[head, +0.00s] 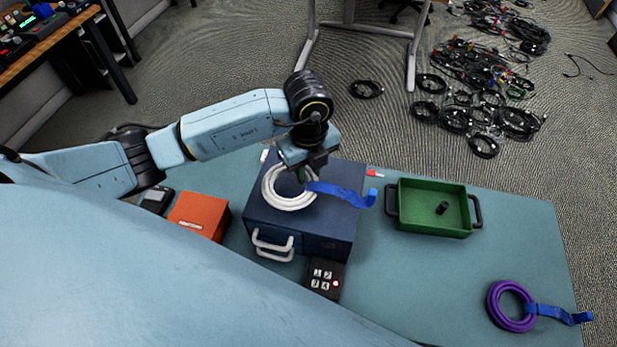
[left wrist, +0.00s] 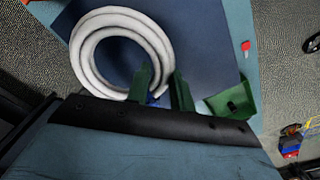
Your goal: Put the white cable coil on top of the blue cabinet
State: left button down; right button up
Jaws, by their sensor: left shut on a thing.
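The white cable coil (head: 288,197) with a blue strap (head: 340,192) is over the top of the blue cabinet (head: 325,222) in the head view. My left gripper (head: 304,174) points down at the coil's right part and is shut on it. In the left wrist view the coil (left wrist: 84,62) shows against the cabinet's dark blue top (left wrist: 200,40), with the green fingertips (left wrist: 162,97) at its lower right side. I cannot tell whether the coil touches the top or is slightly above it. My right gripper is not in view.
An orange box (head: 199,215) stands left of the cabinet. A green tray (head: 432,232) holds a small black object. A purple coil (head: 494,305) lies at the front right of the table (head: 400,290). A black keypad (head: 325,279) sits before the cabinet. Many cables lie on the floor.

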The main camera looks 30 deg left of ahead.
pick_arm(q)
jog(key=shift+f, duration=1.65)
jog(key=c, duration=1.2)
grip_release()
jog(key=shift+f, duration=0.1)
notch_tip(320, 180, up, 12)
jog(key=shift+r, duration=0.1)
